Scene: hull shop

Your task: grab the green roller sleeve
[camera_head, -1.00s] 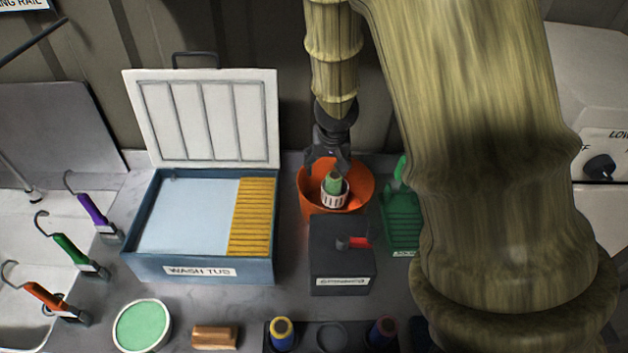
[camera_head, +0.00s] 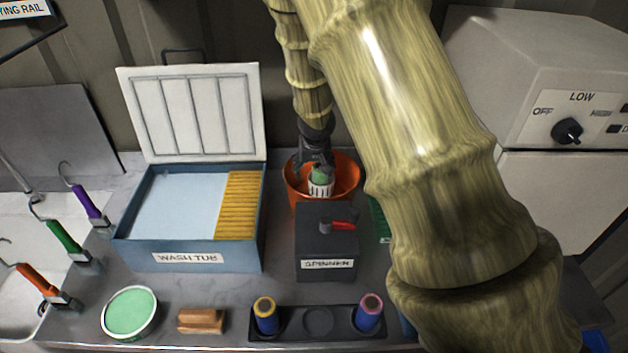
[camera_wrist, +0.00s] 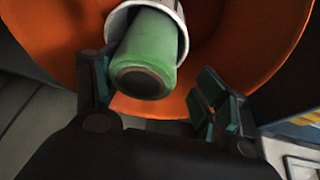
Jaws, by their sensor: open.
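The green roller sleeve (camera_head: 320,174) stands in a white slotted cup (camera_head: 321,188) inside the orange bowl (camera_head: 350,187). In the wrist view the green sleeve (camera_wrist: 149,62) points toward the camera, its round dark end lowest, with its far end in the white cup (camera_wrist: 177,12). My gripper (camera_wrist: 155,95) is open. One finger is at the left of the sleeve and the other is at its right with a wider gap. In the head view my gripper (camera_head: 318,160) is over the bowl at the sleeve. Contact with the sleeve cannot be told.
A dark spinner box (camera_head: 327,255) with a red-handled lever stands in front of the bowl. The open wash tub (camera_head: 165,242) is to the left. A tray (camera_head: 318,335) holds two rollers at the front. A white dial cabinet (camera_head: 550,160) stands right.

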